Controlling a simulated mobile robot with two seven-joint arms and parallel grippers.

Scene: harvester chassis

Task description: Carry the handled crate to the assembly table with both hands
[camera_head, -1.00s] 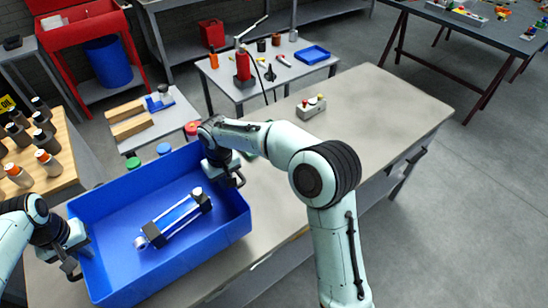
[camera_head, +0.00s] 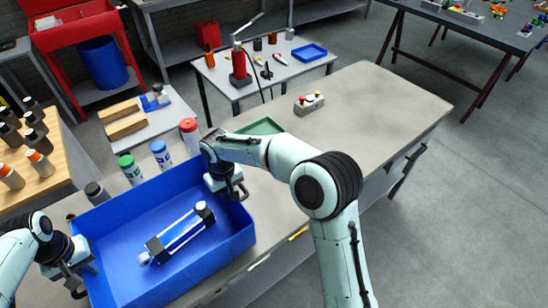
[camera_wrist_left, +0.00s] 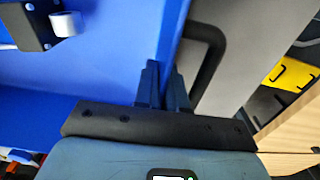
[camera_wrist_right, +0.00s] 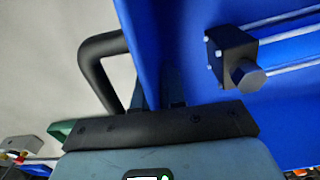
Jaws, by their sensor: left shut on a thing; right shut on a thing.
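The blue handled crate (camera_head: 103,243) is in the lower left of the head view, over the grey bench. I cannot tell whether it touches the bench top. A hydraulic-looking cylinder (camera_head: 182,234) with dark end blocks lies inside. My left gripper (camera_head: 78,277) is shut on the crate's left wall; in the left wrist view its fingers (camera_wrist_left: 163,85) pinch the wall beside a black handle (camera_wrist_left: 208,55). My right gripper (camera_head: 238,190) is shut on the opposite wall, beside another black handle (camera_wrist_right: 92,68) in the right wrist view. Its fingers are partly hidden by the wall.
The grey bench (camera_head: 372,105) is clear toward the right, except a small button box (camera_head: 309,102). Bottles (camera_head: 161,154) and a green tray (camera_head: 262,126) stand behind the crate. A dark-topped table (camera_head: 478,36) with small parts is at top right, across open floor (camera_head: 470,190).

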